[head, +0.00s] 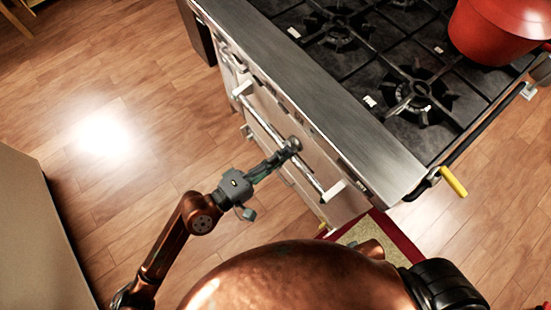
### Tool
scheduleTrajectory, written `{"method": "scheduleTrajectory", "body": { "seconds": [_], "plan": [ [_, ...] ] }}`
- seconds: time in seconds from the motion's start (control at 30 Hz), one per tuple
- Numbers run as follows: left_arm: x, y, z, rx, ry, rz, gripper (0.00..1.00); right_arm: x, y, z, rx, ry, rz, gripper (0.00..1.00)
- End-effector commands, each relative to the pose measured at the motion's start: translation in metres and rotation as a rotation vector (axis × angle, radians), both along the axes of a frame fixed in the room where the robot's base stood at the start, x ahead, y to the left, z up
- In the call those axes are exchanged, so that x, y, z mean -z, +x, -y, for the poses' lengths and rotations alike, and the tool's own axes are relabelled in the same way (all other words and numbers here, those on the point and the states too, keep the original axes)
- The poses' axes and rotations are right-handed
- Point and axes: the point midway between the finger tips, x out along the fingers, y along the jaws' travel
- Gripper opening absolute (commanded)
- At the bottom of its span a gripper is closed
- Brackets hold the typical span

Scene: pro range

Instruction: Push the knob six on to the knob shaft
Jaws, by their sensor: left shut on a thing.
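My left gripper (276,161) is shut on a small grey metallic knob (293,145), which sits at its fingertips. The knob is in front of the range's (322,105) front face, seen from above, over the oven handle bar. I cannot tell whether the knob touches the front panel. No knob shaft can be made out from this angle; the range's top edge and the gripper may hide it. My right gripper is not in view.
The oven handle (284,152) runs along the range front, close to my left gripper. A red pot (497,28) stands on the black burner grates (415,90). A side rail with a yellow end (453,181) sticks out at the right.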

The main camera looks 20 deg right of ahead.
Motion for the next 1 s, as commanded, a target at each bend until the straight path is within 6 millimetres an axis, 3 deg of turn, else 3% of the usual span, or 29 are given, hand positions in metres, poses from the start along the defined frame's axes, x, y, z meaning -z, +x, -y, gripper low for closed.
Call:
{"method": "scheduleTrajectory", "body": {
  "seconds": [0.6,1.0],
  "plan": [
    [-0.001,0.015,0.043,0.000,-0.002,0.001,0.00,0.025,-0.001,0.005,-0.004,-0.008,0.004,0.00],
    [0.000,0.018,0.051,0.001,-0.001,0.000,0.00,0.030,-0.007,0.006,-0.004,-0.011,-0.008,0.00]
  ]
}}
